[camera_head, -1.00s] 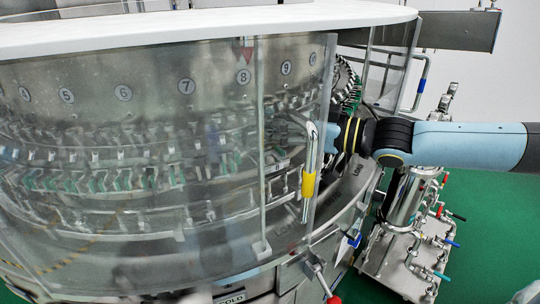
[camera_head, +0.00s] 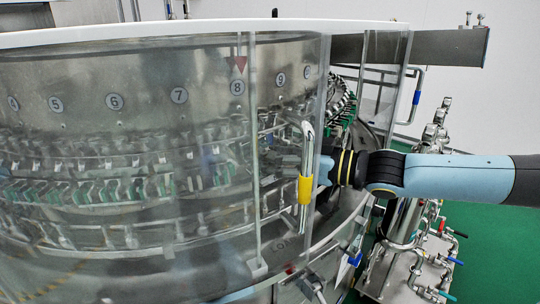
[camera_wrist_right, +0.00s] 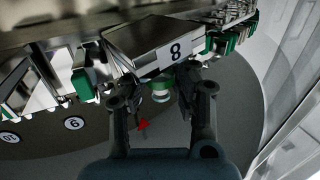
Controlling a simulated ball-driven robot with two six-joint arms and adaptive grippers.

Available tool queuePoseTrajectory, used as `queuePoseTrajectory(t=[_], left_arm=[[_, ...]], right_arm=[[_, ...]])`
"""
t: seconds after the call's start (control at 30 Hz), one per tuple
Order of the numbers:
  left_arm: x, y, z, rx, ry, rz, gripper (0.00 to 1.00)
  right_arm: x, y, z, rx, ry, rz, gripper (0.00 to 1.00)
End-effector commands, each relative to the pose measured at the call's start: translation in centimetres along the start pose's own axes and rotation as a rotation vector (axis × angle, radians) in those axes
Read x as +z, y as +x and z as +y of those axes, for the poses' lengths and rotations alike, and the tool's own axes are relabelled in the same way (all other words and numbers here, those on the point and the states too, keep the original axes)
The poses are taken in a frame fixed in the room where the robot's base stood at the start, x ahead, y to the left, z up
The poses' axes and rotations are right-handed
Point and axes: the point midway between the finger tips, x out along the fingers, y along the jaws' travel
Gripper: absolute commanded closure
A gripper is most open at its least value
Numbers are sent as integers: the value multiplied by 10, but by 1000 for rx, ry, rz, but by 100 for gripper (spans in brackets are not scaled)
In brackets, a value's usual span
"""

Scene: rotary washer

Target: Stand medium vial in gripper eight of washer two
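Washer two's plate numbered 8 (camera_wrist_right: 174,51) sits at top centre in the right wrist view; the round number 8 (camera_head: 237,87) shows on the washer drum in the head view. My right gripper (camera_wrist_right: 160,88) has its two fingers spread just in front of the plate. A small pale round thing with a green band (camera_wrist_right: 161,91) lies between the fingertips, with visible gaps beside it; I cannot tell whether it is the medium vial or part of gripper eight. In the head view my right gripper (camera_head: 287,161) is blurred behind the clear guard. My left gripper is out of view.
The clear guard (camera_head: 318,110) with a yellow-sleeved handle (camera_head: 305,190) stands close to my right arm. Metal washer grippers with green pads (camera_wrist_right: 85,83) flank plate 8. Pipes and valves (camera_head: 410,250) stand right of the washer. Open green floor (camera_head: 490,240) lies beyond.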

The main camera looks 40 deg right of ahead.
Motion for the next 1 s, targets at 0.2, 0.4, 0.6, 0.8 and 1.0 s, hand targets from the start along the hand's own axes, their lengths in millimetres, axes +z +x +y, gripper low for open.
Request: queuePoseTrajectory(t=[0.2,0.4,0.6,0.8,1.0], left_arm=[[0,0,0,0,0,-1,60],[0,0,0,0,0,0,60],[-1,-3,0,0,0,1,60],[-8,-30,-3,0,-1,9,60],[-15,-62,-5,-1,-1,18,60]], right_arm=[[6,-3,1,7,0,-15,52],[7,-3,1,8,1,-17,52],[4,-3,1,8,1,-18,52],[-10,-20,1,7,3,-19,52],[-12,-67,0,4,3,-17,52]])
